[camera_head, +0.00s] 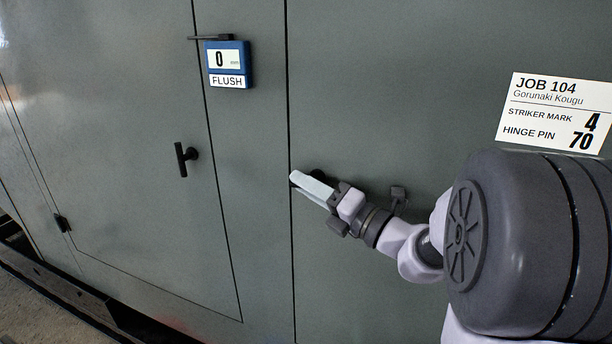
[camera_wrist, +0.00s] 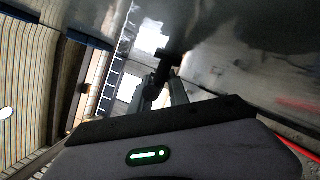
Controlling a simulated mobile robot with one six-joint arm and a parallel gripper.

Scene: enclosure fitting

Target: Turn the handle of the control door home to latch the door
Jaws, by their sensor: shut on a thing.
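My gripper (camera_head: 298,182) is at the right-hand door panel (camera_head: 400,70), just right of the tall seam. It is shut on a dark handle (camera_head: 319,174), mostly hidden behind the fingers in the head view. In the wrist view the dark T-shaped handle (camera_wrist: 163,68) stands between my gripper's fingers (camera_wrist: 165,88). The handle's exact angle is hard to tell. A second dark T-handle (camera_head: 183,158) is upright on the left door (camera_head: 110,130), apart from my gripper. I cannot tell from a label which door is the control door.
A blue gauge (camera_head: 228,84) reading 0 and FLUSH sits on the panel above, with a dark bar at its top. A white card (camera_head: 556,112) reads JOB 104, striker mark 4, hinge pin 70. A small dark fitting (camera_head: 398,194) is right of my gripper, close to my arm.

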